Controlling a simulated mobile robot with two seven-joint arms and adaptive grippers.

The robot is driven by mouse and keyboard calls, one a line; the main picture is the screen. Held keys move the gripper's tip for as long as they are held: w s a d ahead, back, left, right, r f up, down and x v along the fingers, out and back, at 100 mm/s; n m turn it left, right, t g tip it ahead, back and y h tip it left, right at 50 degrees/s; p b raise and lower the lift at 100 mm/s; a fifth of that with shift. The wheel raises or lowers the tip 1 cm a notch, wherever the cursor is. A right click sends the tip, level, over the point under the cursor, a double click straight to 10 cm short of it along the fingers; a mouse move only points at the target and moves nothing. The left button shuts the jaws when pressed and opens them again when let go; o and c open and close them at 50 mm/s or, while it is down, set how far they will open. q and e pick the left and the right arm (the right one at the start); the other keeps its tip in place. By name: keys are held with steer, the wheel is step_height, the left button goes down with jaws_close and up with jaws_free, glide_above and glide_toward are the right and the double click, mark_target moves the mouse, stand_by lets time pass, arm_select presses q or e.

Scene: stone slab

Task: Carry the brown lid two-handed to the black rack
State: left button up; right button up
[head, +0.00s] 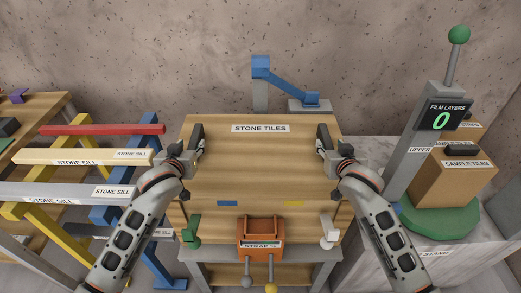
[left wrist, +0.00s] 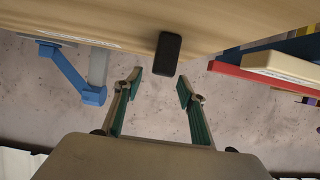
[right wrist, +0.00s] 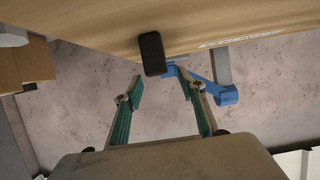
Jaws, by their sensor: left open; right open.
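The brown lid (head: 260,165) is a wide, flat wooden panel labelled "STONE TILES", lying in the middle of the head view. A black handle (left wrist: 168,53) sticks out from its side in the left wrist view, and another black handle (right wrist: 153,53) shows in the right wrist view. My left gripper (head: 198,145) is open at the lid's left side, its fingers (left wrist: 160,82) spread just short of the handle. My right gripper (head: 324,145) is open at the right side, its fingers (right wrist: 162,86) also just short of its handle. I cannot make out a black rack.
An orange strap box (head: 261,235), a green clamp (head: 190,230) and a white clamp (head: 328,230) stand at the front. A blue arm (head: 285,82) is behind. Stone sills (head: 80,157) lie on the left; the film-layers post (head: 425,130) and sample-tile boxes (head: 455,178) are right.

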mark_target(194, 139)
arm_select(q)
steer(key=x, duration=0.6)
steer(key=shift+w+f, duration=0.2)
steer(key=shift+w, duration=0.1)
arm_select(e)
steer(key=x, duration=0.6)
steer(key=shift+w+f, duration=0.2)
steer(key=shift+w, duration=0.05)
arm_select(q)
jaws_close()
arm_select(e)
jaws_close()
arm_select(q)
steer(key=shift+w+r, duration=0.1)
steer(key=shift+r, duration=0.2)
arm_select(e)
steer(key=shift+w+r, duration=0.1)
steer(key=shift+r, duration=0.2)
